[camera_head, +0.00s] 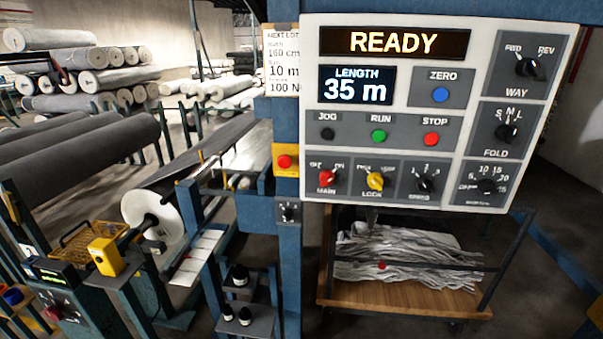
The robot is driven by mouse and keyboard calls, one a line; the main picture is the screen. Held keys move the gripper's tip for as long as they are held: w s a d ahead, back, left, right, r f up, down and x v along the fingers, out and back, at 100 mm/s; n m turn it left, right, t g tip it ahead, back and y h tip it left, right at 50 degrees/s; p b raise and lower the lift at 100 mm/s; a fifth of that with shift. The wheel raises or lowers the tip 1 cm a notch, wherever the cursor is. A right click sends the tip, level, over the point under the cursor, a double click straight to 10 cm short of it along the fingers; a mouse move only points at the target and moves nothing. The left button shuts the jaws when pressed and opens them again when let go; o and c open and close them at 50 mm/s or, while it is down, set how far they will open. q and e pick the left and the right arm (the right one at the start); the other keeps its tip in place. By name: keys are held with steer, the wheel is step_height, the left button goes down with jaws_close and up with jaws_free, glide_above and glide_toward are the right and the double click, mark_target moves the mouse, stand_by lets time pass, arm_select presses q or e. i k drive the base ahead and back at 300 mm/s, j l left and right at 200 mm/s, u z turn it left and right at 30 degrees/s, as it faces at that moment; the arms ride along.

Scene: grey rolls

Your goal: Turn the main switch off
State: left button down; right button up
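The white control panel (425,110) hangs at the upper right, facing me. Its main switch (327,179) is a red rotary knob at the panel's lower left, above the label MAIN. OFF is marked at its upper left and ON at its upper right. The knob seems turned toward the ON side, but it is small. The display (394,43) is lit and reads READY. The length display (356,86) reads 35 m. Neither of my grippers is in view, and nothing touches the switch.
Right of the main switch are a yellow lock knob (375,181) and a black speed knob (424,184). A red button (285,162) on a yellow box sits left of the panel. A cart (400,293) with crumpled fabric stands below. Fabric rolls (75,143) fill the left.

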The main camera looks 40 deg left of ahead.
mark_target(327, 176)
steer(key=k+j+u, duration=0.15)
steer(key=k+u, duration=0.15)
steer(key=u, duration=0.15)
steer(key=k+j+u, duration=0.25)
steer(key=u, duration=0.25)
steer(key=k+j+u, duration=0.2)
steer(key=j+u, duration=0.25)
steer(key=l+u, duration=0.1)
steer(key=u, duration=1.25)
